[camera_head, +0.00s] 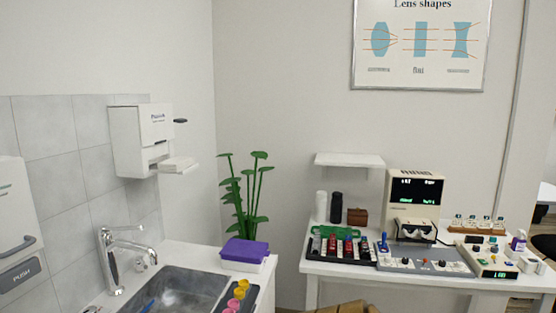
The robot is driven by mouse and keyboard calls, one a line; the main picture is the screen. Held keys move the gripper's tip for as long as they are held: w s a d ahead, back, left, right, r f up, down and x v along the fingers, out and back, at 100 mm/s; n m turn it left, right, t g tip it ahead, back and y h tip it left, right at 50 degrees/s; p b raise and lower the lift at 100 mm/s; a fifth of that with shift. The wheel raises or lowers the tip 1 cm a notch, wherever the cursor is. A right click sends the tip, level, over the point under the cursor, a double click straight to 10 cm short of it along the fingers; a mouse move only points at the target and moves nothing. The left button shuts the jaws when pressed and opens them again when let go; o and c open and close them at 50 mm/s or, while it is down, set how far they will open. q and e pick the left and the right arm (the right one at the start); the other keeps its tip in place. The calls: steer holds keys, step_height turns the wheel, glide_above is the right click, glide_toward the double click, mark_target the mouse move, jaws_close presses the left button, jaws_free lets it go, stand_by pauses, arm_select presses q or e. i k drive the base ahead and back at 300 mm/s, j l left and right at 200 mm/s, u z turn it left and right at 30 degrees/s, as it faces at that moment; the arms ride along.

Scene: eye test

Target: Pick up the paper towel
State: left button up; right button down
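A white wall dispenser (126,142) with dark lettering hangs on the grey tiles above the sink. A small white folded stack (178,163), which looks like the paper towel, lies flat at the right of the dispenser's lower part. I cannot tell whether it rests on a small shelf or sticks out of the dispenser. Neither of my grippers is in view.
Below are a metal sink (176,291), a chrome faucet (111,262) and a purple-lidded box (244,251). A green plant (247,193) stands behind the box. A second dispenser (14,212) marked PUSH is at left. A white table (420,281) with instruments is at right.

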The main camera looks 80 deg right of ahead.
mark_target(175, 164)
steer(key=j+z, duration=0.1)
steer(key=z, duration=0.35)
steer(key=k+z, duration=0.1)
steer(key=z, duration=0.35)
steer(key=k+j+z, duration=0.1)
steer(key=z, duration=0.35)
steer(key=k+z, duration=0.1)
steer(key=z, duration=0.35)
steer(key=i+j+z, duration=0.1)
steer(key=i, duration=0.25)
steer(key=k+l+z, duration=0.1)
steer(key=k, duration=0.2)
steer(key=i+u, duration=0.1)
steer(key=u, duration=0.25)
steer(key=i+u, duration=0.1)
steer(key=u, duration=0.25)
steer(key=i+u, duration=0.1)
steer(key=u, duration=1.35)
steer(key=j+z, duration=0.1)
steer(key=z, duration=0.4)
steer(key=k+z, duration=0.1)
steer(key=z, duration=0.35)
steer(key=k+j+z, duration=0.1)
steer(key=z, duration=0.4)
steer(key=k+z, duration=0.1)
steer(key=z, duration=0.4)
steer(key=i+j+z, duration=0.1)
steer(key=i, duration=0.25)
